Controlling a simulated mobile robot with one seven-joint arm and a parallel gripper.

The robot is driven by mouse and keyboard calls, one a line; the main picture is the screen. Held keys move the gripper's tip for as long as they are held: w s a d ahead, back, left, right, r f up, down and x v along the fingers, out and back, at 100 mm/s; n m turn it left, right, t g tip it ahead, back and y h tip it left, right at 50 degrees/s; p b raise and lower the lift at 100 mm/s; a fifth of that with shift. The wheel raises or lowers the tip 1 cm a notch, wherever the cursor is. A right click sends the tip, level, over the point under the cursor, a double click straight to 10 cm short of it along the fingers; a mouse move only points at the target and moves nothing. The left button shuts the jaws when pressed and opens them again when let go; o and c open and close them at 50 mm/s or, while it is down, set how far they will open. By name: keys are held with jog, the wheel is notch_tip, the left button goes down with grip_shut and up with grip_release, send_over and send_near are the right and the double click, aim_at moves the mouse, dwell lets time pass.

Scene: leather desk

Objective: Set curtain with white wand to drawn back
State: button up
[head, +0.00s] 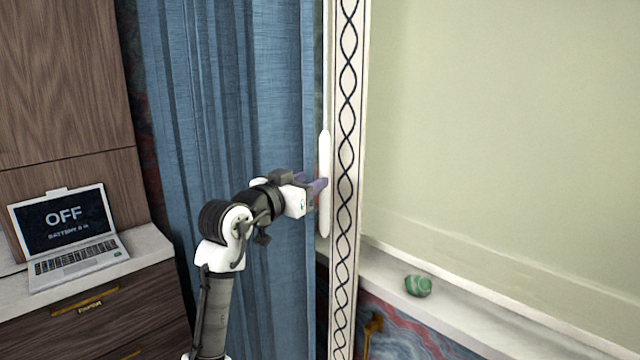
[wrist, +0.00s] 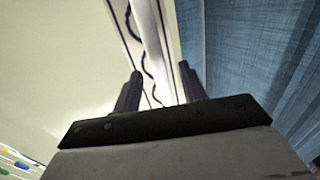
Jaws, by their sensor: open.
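The blue curtain (head: 235,120) hangs in folds left of a pale post with a dark twisted pattern (head: 347,150). The white wand (head: 324,150) hangs upright at the curtain's right edge, beside the post. My gripper (head: 319,187) is at the wand's middle to lower part, coming from the left. In the wrist view my gripper (wrist: 159,85) is open, and the white wand (wrist: 152,40) runs between its two fingers. The curtain (wrist: 245,55) is on the right there. I cannot tell whether a finger touches the wand.
A laptop (head: 65,230) reading OFF stands on a wooden drawer unit (head: 110,315) at the left. A green striped object (head: 418,286) lies on the ledge (head: 460,308) right of the post. The pale green wall (head: 500,130) is bare.

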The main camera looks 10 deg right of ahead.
jog(key=b+v, duration=0.1)
jog(key=v, duration=0.6)
jog(key=shift+s+a+b, duration=0.3)
jog(key=shift+a+b, duration=0.05)
jog(key=shift+b, duration=0.05)
